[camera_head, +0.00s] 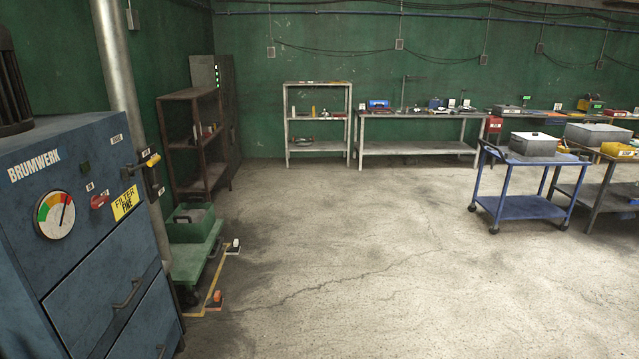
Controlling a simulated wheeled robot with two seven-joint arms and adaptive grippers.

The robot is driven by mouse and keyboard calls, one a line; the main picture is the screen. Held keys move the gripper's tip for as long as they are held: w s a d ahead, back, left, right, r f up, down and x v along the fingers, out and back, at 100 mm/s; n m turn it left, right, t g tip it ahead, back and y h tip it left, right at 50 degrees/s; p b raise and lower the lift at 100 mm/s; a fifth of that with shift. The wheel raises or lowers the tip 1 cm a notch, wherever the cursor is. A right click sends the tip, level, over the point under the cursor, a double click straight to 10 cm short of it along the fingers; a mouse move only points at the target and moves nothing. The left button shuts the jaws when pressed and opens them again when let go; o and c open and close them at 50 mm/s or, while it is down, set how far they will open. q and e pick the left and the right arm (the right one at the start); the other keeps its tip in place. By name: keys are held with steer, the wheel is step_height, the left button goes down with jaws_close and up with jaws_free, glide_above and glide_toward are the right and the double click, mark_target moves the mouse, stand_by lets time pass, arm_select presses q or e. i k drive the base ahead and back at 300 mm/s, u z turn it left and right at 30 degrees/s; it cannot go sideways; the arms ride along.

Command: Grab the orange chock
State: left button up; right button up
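A small orange chock (217,297) lies on the floor at the lower left, near the front end of a green cart. It sits by yellow-orange floor tape (209,291), close to the cart's front wheel. A white block (235,245) with a dark base stands farther back along the same cart's right side. Neither of my grippers shows in the head view.
The green cart (197,262) carries a green bin (194,223). A blue BRUMWERK cabinet (95,240) fills the left foreground, partly in front of the cart. A blue trolley (522,207) stands at right. The middle floor is clear.

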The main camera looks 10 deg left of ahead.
mark_target(217, 302)
steer(key=u, duration=0.1)
steer(key=i, duration=2)
steer(key=u, duration=0.65)
steer(key=i, duration=2)
steer(key=u, duration=1.4)
steer(key=i, duration=1.25)
steer(key=u, duration=0.4)
